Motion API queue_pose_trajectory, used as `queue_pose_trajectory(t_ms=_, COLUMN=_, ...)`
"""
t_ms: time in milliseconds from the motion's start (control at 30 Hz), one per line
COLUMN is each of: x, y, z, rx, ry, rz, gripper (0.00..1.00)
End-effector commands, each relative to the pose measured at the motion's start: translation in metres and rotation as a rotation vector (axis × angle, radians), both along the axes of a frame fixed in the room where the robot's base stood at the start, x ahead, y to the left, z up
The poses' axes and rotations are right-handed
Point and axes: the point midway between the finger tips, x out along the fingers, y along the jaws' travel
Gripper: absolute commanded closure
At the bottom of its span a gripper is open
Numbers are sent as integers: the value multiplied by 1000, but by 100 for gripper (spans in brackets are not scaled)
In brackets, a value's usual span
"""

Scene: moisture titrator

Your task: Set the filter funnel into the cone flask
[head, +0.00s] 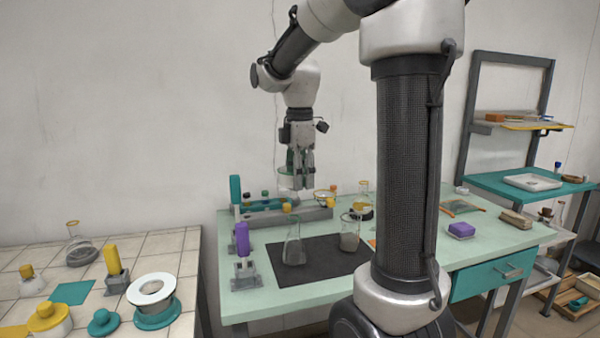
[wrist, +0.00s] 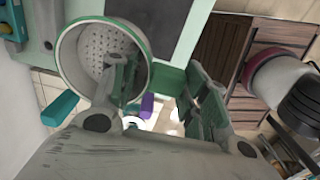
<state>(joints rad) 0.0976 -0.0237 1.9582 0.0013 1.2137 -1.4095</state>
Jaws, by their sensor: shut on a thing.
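The filter funnel (head: 286,181) is a pale cup with a green rim, held in the air above the back of the pale green table. In the wrist view, the funnel (wrist: 100,48) shows its perforated white inside. My gripper (head: 301,182) is shut on it; in the wrist view, my gripper's fingers (wrist: 162,82) are at its right side, with a green tab between them. A clear cone flask (head: 293,248) with grey contents stands upright on the dark mat, below the funnel and apart from it. The exact grip contact is partly hidden.
Another glass vessel (head: 349,238) stands at the mat's (head: 318,268) right, and a yellow-ringed flask (head: 365,198) behind. A purple-handled item (head: 242,242) stands left of the mat. A grey-and-teal rack (head: 262,212) lies behind. The mat's front is clear.

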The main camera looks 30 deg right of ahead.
Motion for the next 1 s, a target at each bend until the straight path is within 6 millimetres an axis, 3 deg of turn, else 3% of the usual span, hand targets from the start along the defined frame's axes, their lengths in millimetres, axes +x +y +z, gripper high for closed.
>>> queue_pose_trajectory(t_ms=667, x=0, y=0, z=-48, rx=0, ry=1, rz=0, gripper=81)
queue_pose_trajectory(t_ms=1000, x=0, y=0, z=-49, rx=0, ry=1, rz=0, gripper=81)
